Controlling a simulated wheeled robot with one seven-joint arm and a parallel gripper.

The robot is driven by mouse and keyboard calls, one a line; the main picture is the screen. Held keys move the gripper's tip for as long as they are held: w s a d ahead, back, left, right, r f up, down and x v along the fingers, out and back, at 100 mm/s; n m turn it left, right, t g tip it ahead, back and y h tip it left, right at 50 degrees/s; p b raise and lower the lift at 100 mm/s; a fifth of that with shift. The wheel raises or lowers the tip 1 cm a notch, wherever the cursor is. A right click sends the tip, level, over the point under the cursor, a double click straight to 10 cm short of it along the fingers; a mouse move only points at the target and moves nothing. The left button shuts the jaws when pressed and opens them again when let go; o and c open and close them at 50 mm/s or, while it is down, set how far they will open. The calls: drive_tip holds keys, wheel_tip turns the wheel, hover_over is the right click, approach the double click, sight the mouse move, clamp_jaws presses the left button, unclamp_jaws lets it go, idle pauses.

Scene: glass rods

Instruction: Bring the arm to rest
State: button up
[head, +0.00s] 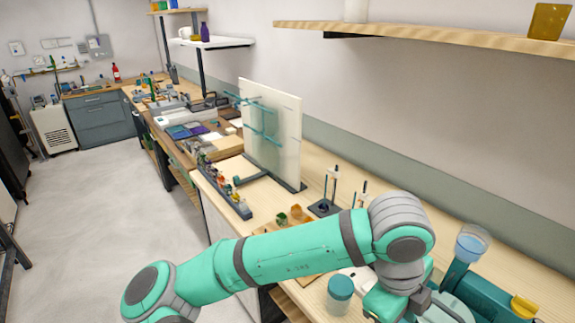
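My arm (292,252) is teal and grey and stretches across the lower part of the head view, in front of the workbench. Its elbow joint (147,285) is at the lower left, and its large grey wrist joint (402,228) is over the bench at the right. From there the last links point down to my gripper (418,302) near the bottom edge. The fingers are small and partly hidden among teal parts, so I cannot tell whether they are open or shut, or hold anything.
A jar with a teal lid (340,292) stands close left of the gripper. A teal device with a clear cup (472,245) is to its right. An upright panel with teal rods (272,130) and a rod stand (325,207) are behind the arm. The floor (110,200) at left is clear.

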drive_tip(key=w+d+r+n+t+h, duration=0.1)
drive_tip(key=w+d+r+n+h, duration=0.15)
drive_tip(key=d+h, duration=0.45)
drive_tip(key=w+d+r+n+t+h, duration=0.1)
drive_tip(key=d+r+n+h, duration=0.3)
drive_tip(key=d+h, duration=0.3)
drive_tip(key=w+a+f+n+t+y, duration=0.5)
drive_tip(key=a+f+n+t, duration=0.45)
drive_tip(key=n+t, duration=0.55)
drive_tip(key=s+a+f+n+y, duration=0.3)
drive_tip(key=a+f+n+y, duration=0.35)
drive_tip(key=a+f, duration=0.35)
drive_tip(key=s+a+f+n+y, duration=0.1)
drive_tip(key=s+a+f+y, duration=0.1)
drive_tip(key=s+a+f, duration=0.4)
drive_tip(key=s+a+f+n+y, duration=0.1)
drive_tip(key=s+a+f+y, duration=0.2)
drive_tip(key=s, duration=0.4)
drive_tip(key=s+a+m, duration=0.1)
drive_tip(key=s+a, duration=0.1)
drive_tip(key=s, duration=0.4)
drive_tip(key=s+a+f+m+g, duration=0.1)
drive_tip(key=s+a, duration=0.2)
drive_tip(key=s, duration=0.4)
drive_tip(key=shift+a+g, duration=0.3)
drive_tip(key=shift+a, duration=0.05)
